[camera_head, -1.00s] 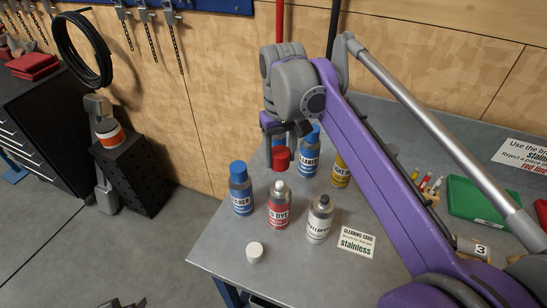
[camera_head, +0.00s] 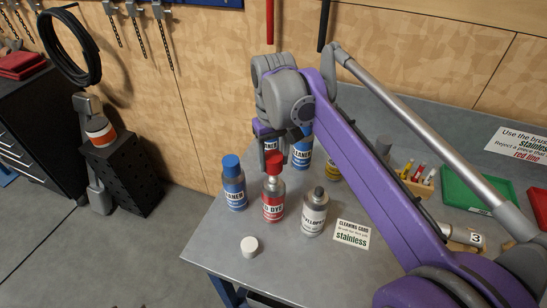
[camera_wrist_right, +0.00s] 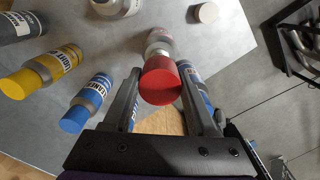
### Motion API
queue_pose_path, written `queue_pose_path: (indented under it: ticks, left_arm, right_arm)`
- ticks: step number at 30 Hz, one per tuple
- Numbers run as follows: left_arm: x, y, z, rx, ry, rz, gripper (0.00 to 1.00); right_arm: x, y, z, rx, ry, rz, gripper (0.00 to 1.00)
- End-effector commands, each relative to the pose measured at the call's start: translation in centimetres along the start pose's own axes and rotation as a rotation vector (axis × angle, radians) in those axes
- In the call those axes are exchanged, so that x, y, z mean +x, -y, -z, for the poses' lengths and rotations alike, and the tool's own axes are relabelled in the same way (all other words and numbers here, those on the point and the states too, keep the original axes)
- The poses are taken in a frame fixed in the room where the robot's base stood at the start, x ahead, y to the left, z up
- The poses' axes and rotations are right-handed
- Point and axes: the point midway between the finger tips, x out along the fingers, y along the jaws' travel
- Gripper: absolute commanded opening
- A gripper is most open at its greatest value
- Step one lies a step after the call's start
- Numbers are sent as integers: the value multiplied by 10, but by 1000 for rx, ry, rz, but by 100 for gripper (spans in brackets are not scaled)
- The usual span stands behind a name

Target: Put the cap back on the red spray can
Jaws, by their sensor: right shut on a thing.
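The red cap (camera_head: 273,161) is held in my right gripper (camera_head: 274,155), directly above the red spray can (camera_head: 272,207). The can stands upright on the bench among other cans. The cap covers the view of the can's white nozzle, and the can's silver shoulder shows below it. I cannot tell whether the cap touches the nozzle. In the right wrist view the cap (camera_wrist_right: 160,82) sits between the two fingers, with the can's top (camera_wrist_right: 158,42) partly hidden behind it. My left gripper is not in view.
A blue-capped cleaner can (camera_head: 233,185) stands close on the left, and a grey can with a dark nozzle (camera_head: 314,212) on the right. Another blue can (camera_head: 303,150) stands behind. A loose white cap (camera_head: 250,246) and a cleaning card (camera_head: 352,234) lie in front.

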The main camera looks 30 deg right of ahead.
Motion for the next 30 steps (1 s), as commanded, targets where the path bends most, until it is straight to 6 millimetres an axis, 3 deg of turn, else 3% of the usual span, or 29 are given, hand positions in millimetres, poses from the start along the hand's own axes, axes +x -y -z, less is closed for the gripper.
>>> queue_pose_path:
  ticks: [18,30]
  left_arm:
    - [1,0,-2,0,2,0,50]
    - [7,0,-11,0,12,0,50]
  right_arm:
    - [3,0,-2,0,1,0,7]
    - [18,0,-1,0,2,0,7]
